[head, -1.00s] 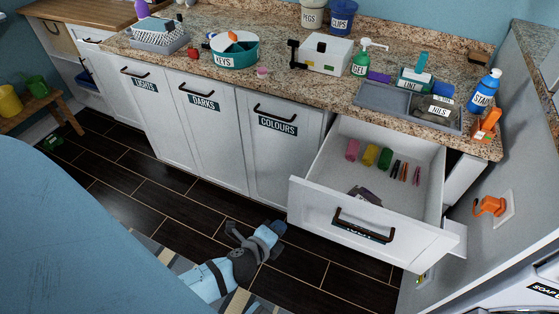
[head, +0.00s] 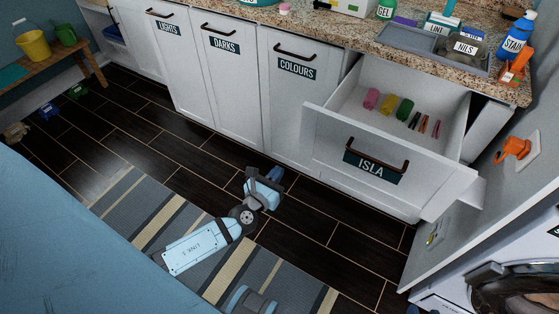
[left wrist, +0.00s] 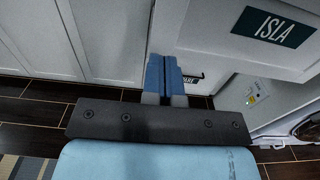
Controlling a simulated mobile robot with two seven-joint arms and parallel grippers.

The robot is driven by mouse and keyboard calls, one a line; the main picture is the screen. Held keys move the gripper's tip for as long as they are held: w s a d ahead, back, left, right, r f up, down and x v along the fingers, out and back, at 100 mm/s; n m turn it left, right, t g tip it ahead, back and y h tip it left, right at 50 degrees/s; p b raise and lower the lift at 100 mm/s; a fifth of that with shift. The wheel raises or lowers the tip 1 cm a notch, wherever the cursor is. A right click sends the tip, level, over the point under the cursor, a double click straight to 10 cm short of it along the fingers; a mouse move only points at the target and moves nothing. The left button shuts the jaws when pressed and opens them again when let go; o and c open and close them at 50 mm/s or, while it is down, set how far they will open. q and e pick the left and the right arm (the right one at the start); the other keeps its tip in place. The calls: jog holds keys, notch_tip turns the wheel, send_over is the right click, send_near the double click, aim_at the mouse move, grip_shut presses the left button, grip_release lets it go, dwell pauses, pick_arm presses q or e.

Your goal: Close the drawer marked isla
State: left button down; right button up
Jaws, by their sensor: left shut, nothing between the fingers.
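The white drawer marked ISLA (head: 330,142) stands open below the counter at the right of the head view. Its front has a dark bar handle (head: 378,155) above the ISLA label. Pink, yellow and green items (head: 388,105) and several slim sticks lie inside; the part just behind the front is hidden. My left gripper (head: 276,174) is shut and empty, low and just left of the drawer front. In the left wrist view its blue fingers (left wrist: 165,76) point toward the cabinets, with the ISLA label (left wrist: 275,27) to the upper right. No contact is visible. My right gripper is not in view.
Closed fronts marked LIGHTS, DARKS and COLOURS (head: 290,105) stand left of the drawer. A side panel with an orange plug (head: 514,148) and a washer (head: 515,285) are at right. A striped rug (head: 140,210) covers the dark floor. The floor before the drawer is clear.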

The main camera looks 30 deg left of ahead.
aim_at(302, 142)
pick_arm(q)
jog(key=w, duration=1.2)
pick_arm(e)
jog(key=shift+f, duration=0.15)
